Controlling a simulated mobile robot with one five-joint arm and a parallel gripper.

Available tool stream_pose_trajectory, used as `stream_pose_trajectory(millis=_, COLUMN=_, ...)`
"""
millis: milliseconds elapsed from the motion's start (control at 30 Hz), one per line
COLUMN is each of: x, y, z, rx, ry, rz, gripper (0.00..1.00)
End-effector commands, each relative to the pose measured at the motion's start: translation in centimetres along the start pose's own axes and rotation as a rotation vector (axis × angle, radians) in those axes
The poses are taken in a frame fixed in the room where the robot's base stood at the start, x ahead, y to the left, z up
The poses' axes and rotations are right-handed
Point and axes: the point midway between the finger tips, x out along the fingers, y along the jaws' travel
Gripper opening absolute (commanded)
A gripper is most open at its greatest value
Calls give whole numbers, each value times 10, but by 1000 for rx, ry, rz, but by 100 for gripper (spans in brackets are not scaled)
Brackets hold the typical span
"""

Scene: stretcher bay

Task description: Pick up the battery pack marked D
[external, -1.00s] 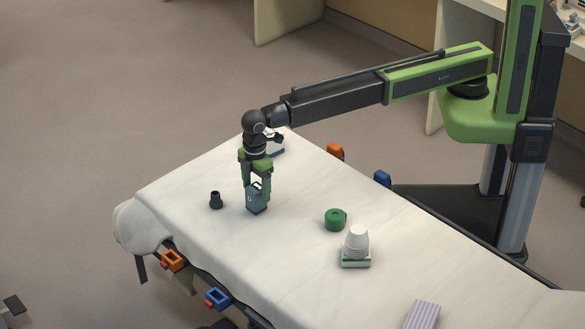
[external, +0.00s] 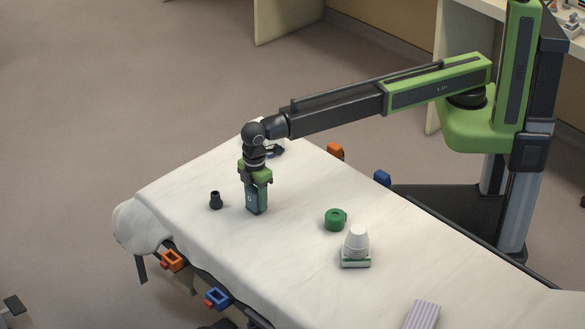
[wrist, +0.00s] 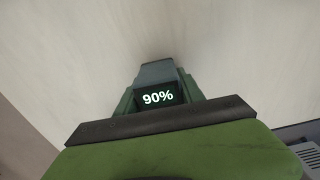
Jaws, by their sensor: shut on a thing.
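The battery pack (external: 251,202) is a blue-grey block with a small pale mark on its side that looks like a D. In the external view it stands upright on the white-sheeted stretcher (external: 300,265), or very close to it; I cannot tell whether its bottom touches. My gripper (external: 256,195) points down and is shut on the pack, with fingers on both sides. In the wrist view the pack (wrist: 157,75) sits between my green fingers, and a lit display reading 90% faces the camera.
A small black cylinder (external: 215,200) stands left of the pack. A green ring (external: 335,219) lies to the right, near a stack of white cups (external: 356,243). A striped lilac box (external: 422,314) is at the front. Bare sheet lies between them.

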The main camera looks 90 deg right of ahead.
Motion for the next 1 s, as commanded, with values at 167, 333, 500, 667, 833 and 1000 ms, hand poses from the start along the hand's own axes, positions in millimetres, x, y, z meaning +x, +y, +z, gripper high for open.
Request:
stream_pose_trajectory(millis=167, x=0, y=0, z=0, rx=0, ry=0, rz=0, gripper=0)
stream_pose_trajectory(millis=333, x=0, y=0, z=0, rx=0, ry=0, rz=0, gripper=0)
stream_pose_trajectory(millis=500, x=-6, y=0, z=0, rx=0, ry=0, rz=0, gripper=0)
stream_pose_trajectory(millis=667, x=-24, y=0, z=0, rx=0, ry=0, rz=0, gripper=0)
stream_pose_trajectory(millis=833, x=-53, y=0, z=0, rx=0, ry=0, rz=0, gripper=0)
stream_pose_trajectory(millis=1000, x=-73, y=28, z=34, rx=3, ry=0, rz=0, gripper=0)
